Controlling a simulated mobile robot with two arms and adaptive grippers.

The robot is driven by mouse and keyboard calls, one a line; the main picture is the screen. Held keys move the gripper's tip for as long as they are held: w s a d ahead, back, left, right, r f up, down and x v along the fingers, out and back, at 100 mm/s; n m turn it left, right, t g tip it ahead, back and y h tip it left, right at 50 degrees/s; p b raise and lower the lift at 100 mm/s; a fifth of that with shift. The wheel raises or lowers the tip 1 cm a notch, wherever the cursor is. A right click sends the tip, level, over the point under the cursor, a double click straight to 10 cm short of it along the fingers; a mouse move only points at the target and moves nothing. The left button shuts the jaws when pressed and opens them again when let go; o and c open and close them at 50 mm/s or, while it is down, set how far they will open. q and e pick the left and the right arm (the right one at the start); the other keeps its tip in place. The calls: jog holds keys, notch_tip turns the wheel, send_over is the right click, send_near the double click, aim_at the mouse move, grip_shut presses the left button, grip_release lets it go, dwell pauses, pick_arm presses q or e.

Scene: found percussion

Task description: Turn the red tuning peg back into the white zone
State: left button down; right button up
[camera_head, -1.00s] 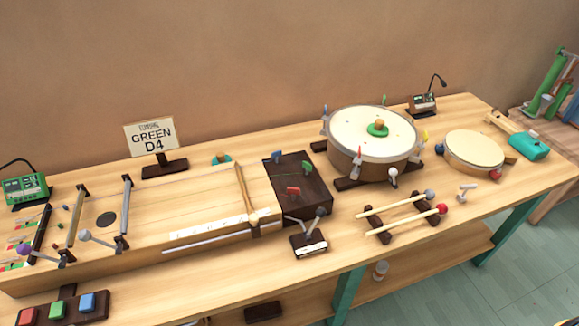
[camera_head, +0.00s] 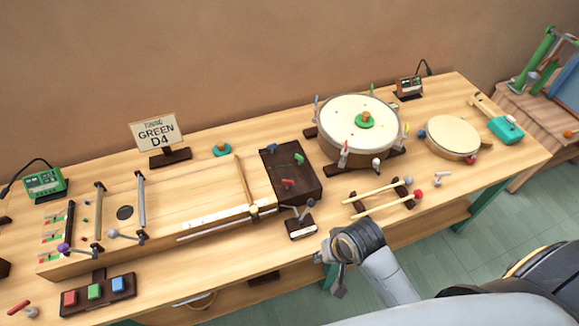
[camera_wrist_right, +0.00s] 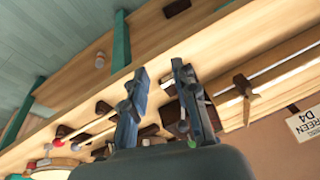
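A red peg (camera_head: 288,183) stands on the dark block (camera_head: 300,195) at the right end of the long wooden string box (camera_head: 165,217), with a blue peg (camera_head: 272,149) and a green peg (camera_head: 299,159). A white strip (camera_head: 215,222) runs along the box's front edge. The drum (camera_head: 352,122) also has a reddish peg (camera_head: 344,149) at its front left. My right gripper (camera_head: 334,270) is in front of the table edge, apart from the pegs. In the right wrist view its two fingers (camera_wrist_right: 160,70) are spread and empty; the red peg cannot be made out there. My left gripper is out of view.
A sign reading "GREEN D4" (camera_head: 157,131) and a green tuner box (camera_head: 45,183) stand at the back left.

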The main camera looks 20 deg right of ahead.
jog(key=w+r+m+y+p, duration=0.1)
jog(key=w+r+m, duration=0.4)
jog(key=w+m, duration=0.6)
jog(key=m+g+y, duration=0.1)
jog(key=m+y, duration=0.1)
jog(key=m, duration=0.8)
send_near(288, 182)
jog(key=p+x, duration=0.1)
jog(key=x, duration=0.7)
jog(key=shift+w+a+f, duration=0.1)
jog(key=shift+w+f, duration=0.05)
jog(key=shift+w, duration=0.05)
grip_shut()
